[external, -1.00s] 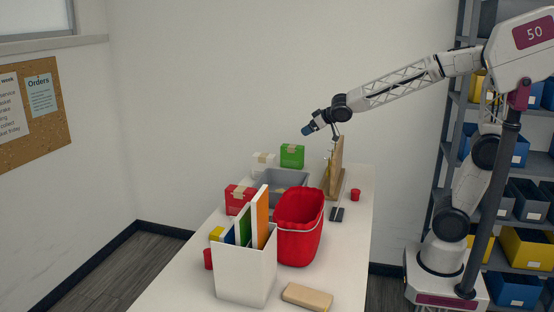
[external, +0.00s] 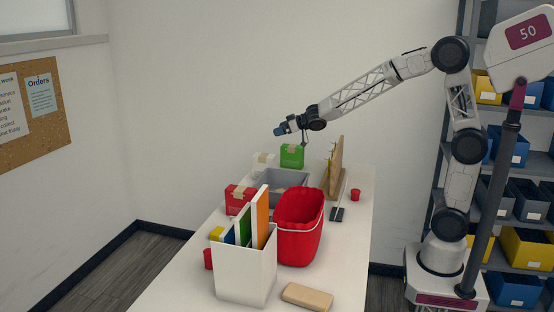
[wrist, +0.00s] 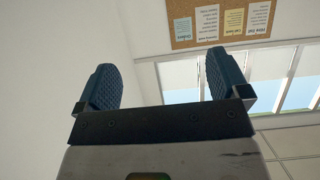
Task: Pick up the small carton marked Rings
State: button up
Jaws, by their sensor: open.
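Three small cartons stand on the table: a green one (external: 291,157) and a white one (external: 263,161) at the far end, and a red one (external: 239,198) nearer on the left. Their markings are too small to read, so I cannot tell which one says Rings. My gripper (external: 279,131) is in the air above the far cartons, apart from them, with its blue fingertips pointing left. In the wrist view my gripper (wrist: 164,78) is open with nothing between its fingers. No carton shows in the wrist view.
A grey bin (external: 283,181), a red bucket (external: 298,232) and a white holder with upright folders (external: 245,275) fill the table's middle. A wooden board (external: 338,165) stands upright at the right. A tan block (external: 307,297) lies in front. Shelves with bins (external: 525,247) stand right.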

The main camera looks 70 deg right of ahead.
send_near(266, 155)
jog(key=w, duration=0.2)
jog(key=shift+a+f, duration=0.25)
jog(key=shift+f, duration=0.2)
jog(key=shift+w, duration=0.1)
jog(key=shift+x, duration=1.25)
jog(key=shift+w, duration=0.1)
jog(key=shift+x, duration=2.5)
jog(key=shift+d, duration=0.1)
